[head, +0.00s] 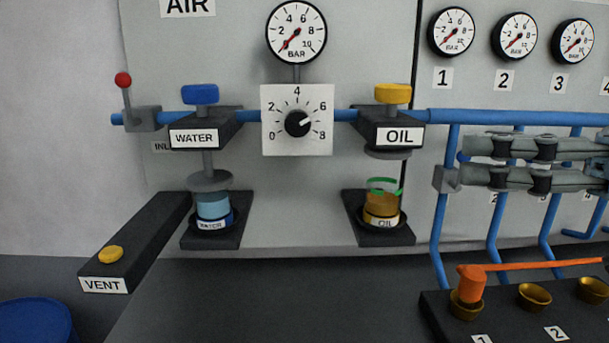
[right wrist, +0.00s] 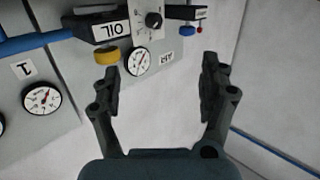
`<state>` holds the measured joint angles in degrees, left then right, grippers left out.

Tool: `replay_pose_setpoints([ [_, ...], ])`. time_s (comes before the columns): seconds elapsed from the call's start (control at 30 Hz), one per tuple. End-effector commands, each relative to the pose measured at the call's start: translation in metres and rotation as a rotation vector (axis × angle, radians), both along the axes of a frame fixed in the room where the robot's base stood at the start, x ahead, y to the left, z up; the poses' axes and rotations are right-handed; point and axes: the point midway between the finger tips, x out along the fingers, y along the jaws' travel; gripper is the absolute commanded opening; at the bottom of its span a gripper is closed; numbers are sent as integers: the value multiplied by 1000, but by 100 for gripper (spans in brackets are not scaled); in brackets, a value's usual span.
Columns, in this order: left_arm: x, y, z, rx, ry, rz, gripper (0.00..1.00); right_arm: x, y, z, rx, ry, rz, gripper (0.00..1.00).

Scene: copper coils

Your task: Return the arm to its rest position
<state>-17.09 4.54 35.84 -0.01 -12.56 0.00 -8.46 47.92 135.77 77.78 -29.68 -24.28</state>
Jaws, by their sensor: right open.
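My right gripper (head: 468,162) comes in from the right in the head view, in front of the blue pipes below the gauges. Its two grey fingers lie apart, one above the other, and point left. In the right wrist view my right gripper (right wrist: 161,64) is open, with nothing between the fingers. The panel, the OIL block (right wrist: 110,29) and a gauge (right wrist: 41,99) show upside down beyond the fingers. My left gripper is in neither view.
The OIL valve (head: 393,94) and the oil jar (head: 381,205) stand left of my right gripper. Blue pipes (head: 439,225) run behind it. An orange piece (head: 470,284) with a long bar sits on a brass cup below. The front middle counter (head: 270,300) is clear.

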Motion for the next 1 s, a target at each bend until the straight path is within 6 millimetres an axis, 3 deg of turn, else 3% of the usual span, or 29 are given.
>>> replay_pose_setpoints([
  [0.27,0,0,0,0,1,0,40,-17,5,-68,-126,136,-49,78],
  [0.47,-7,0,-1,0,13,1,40,-42,-4,-140,-269,326,-160,78],
  [0.7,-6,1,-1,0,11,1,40,-100,-39,-228,-450,669,-412,78],
  [0.8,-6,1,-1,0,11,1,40,-133,-56,-253,-511,819,-535,78],
  [0.97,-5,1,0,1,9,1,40,-188,-80,-278,-585,1040,-721,78],
  [1.0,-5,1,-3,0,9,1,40,-190,-83,-291,-597,1063,-739,78],
])
